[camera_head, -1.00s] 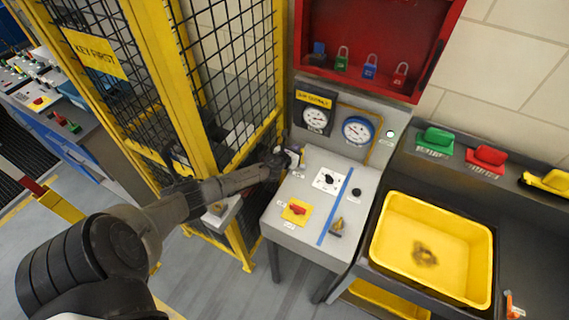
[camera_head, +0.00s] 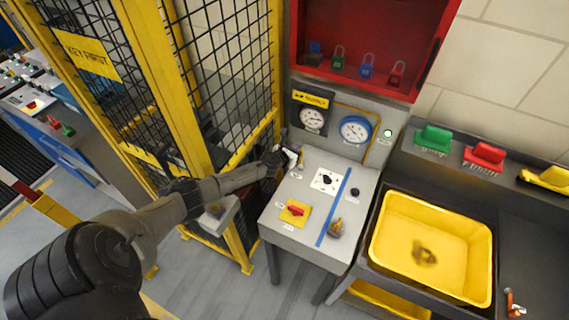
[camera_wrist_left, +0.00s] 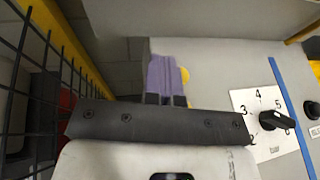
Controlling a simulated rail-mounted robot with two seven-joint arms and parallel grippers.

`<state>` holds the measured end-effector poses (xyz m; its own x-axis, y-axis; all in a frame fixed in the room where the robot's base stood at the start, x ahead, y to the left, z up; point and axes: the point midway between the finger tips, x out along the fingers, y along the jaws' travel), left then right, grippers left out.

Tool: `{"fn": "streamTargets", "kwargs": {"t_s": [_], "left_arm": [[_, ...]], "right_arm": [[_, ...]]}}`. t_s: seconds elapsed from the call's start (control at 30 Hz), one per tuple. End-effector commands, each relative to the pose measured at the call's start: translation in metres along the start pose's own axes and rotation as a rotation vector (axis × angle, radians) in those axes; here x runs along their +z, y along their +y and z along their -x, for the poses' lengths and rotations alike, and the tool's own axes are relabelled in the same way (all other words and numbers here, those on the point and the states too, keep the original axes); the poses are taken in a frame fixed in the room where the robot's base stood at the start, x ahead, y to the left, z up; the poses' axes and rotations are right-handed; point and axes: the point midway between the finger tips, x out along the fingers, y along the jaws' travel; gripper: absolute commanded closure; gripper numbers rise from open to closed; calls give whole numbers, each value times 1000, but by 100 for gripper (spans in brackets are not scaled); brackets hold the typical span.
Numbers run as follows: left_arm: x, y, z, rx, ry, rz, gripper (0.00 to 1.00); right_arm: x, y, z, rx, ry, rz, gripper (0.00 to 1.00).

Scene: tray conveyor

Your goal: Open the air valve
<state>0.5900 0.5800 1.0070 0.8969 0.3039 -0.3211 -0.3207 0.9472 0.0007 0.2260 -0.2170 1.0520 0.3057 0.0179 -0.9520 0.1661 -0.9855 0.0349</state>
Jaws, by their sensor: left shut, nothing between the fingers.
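My left gripper (camera_head: 296,158) reaches over the left rear edge of the grey panel table (camera_head: 290,235), beside the yellow cage post. Its purple fingers show in the left wrist view (camera_wrist_left: 164,75); they are shut and empty. A yellow part (camera_wrist_left: 184,76) shows just behind them, mostly hidden; I cannot tell whether it is the air valve's handle or whether the fingers touch it. The "AIR SUPPLY" sign (camera_head: 311,98) is above a white gauge (camera_head: 312,120), with a blue-rimmed gauge (camera_head: 355,130) to its right. My right gripper is not in view.
The panel holds a black dial knob (camera_head: 326,180), a red handle on a yellow plate (camera_head: 294,210) and a small brass-coloured part (camera_head: 336,228). The mesh cage (camera_head: 235,85) crowds my arm's left. A yellow bin (camera_head: 455,225) stands at right.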

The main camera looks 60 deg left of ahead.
Motion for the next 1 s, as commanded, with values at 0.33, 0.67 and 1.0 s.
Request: {"fn": "streamTargets", "kwargs": {"t_s": [0.33,0.67,1.0], "left_arm": [[0,-1,0,-2,0,1,100],[0,-1,0,-2,1,1,100],[-2,-9,7,-4,2,1,100]], "right_arm": [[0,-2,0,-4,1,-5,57],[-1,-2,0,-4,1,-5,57],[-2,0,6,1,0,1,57]]}}
